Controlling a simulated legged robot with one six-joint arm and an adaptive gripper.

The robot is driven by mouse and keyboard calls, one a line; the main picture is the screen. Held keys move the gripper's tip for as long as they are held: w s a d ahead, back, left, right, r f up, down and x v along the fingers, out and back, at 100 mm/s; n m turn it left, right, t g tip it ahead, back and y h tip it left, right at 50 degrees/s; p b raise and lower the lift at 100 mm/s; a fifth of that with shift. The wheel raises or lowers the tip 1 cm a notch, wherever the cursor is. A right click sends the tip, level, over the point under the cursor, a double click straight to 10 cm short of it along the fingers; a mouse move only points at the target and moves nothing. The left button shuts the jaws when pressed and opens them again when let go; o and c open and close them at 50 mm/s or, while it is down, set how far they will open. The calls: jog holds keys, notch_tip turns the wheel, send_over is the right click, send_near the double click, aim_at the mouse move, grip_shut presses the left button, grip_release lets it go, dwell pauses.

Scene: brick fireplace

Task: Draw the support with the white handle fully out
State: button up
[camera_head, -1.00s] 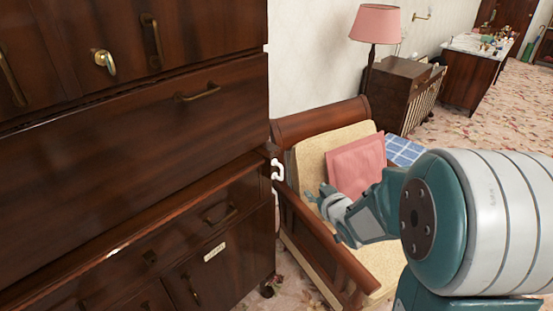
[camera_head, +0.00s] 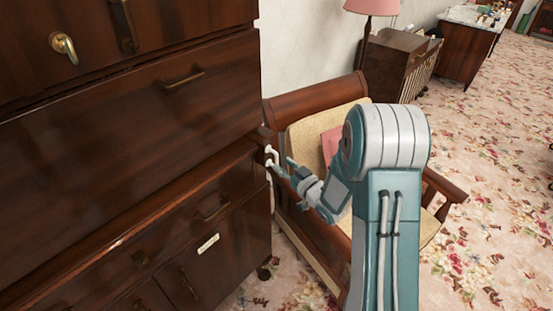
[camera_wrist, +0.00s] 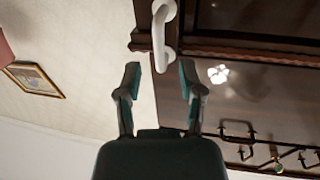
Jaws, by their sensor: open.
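The white handle (camera_head: 271,155) is a small bracket at the right front edge of the dark wooden bureau (camera_head: 120,150). The support (camera_head: 263,137) behind it shows only as a small dark wooden end, and how far it is drawn out I cannot tell. My gripper (camera_head: 282,166) is open, just to the right of the handle. In the wrist view the handle (camera_wrist: 163,30) hangs from the top edge, and its lower end lies between the two fingertips of my gripper (camera_wrist: 159,66). I see no contact between fingers and handle.
A wooden armchair (camera_head: 315,95) with a pale cushion and a pink pillow (camera_head: 330,145) stands close to the bureau, behind my arm. A pink lamp (camera_head: 370,8) and a dark cabinet (camera_head: 392,65) stand farther back. The flowered carpet (camera_head: 490,200) at the right is clear.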

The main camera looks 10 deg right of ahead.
aim_at(277, 159)
jog(key=shift+x, duration=1.9)
grip_shut()
